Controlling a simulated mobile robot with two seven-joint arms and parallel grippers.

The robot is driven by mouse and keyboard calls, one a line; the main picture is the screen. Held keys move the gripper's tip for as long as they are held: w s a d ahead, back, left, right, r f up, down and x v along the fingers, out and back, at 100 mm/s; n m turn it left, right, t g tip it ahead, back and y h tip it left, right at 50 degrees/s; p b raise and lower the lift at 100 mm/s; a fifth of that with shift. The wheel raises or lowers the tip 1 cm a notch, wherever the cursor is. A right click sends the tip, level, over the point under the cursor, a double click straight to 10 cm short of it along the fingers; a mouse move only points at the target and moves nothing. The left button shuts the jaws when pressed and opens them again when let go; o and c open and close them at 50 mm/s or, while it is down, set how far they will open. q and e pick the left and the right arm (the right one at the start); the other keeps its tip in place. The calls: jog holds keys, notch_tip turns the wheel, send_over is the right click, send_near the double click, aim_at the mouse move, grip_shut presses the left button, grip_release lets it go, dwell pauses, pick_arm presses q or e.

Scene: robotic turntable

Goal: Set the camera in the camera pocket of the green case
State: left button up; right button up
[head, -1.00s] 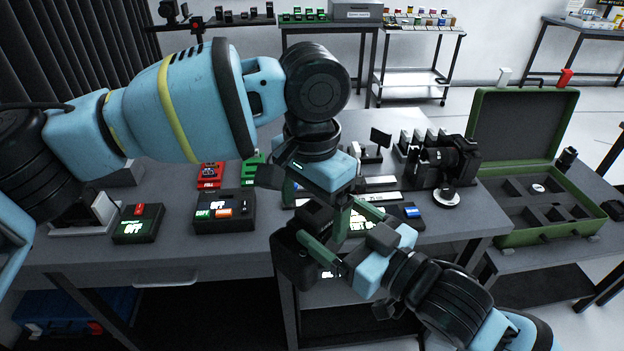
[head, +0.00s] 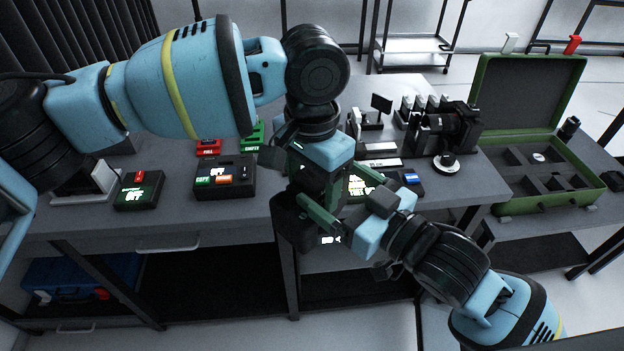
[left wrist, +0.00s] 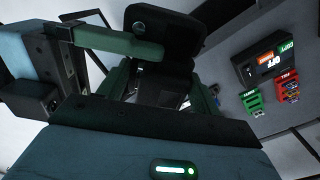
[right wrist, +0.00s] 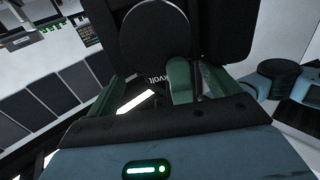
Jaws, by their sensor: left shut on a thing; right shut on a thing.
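A black boxy camera (head: 287,222) is held over the front edge of the main table, with a small lit display at its lower right. My left gripper (head: 312,190) comes down from above and is shut on it; its fingertips are largely hidden. My right gripper (head: 335,208) reaches in from the right with green fingers shut on the same body. The camera's black body shows in the left wrist view (left wrist: 165,30), and a round black face with partial lettering in the right wrist view (right wrist: 155,40). The green case (head: 548,204) stands open at right with dark divided pockets.
A black device with a large lens (head: 440,128) stands on the table between my grippers and the case. Black boxes with lit labels (head: 224,177) and (head: 138,192) sit at left. A red charger (head: 208,147) is behind them. A small black cylinder (head: 569,128) stands beside the case.

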pick_arm(q)
jog(key=c, duration=0.5)
pick_arm(e)
jog(key=shift+r, duration=0.15)
pick_arm(q)
jog(key=shift+o, duration=0.2)
jog(key=shift+r, duration=0.1)
pick_arm(e)
jog(key=o, duration=1.3)
notch_tip(320, 180, up, 10)
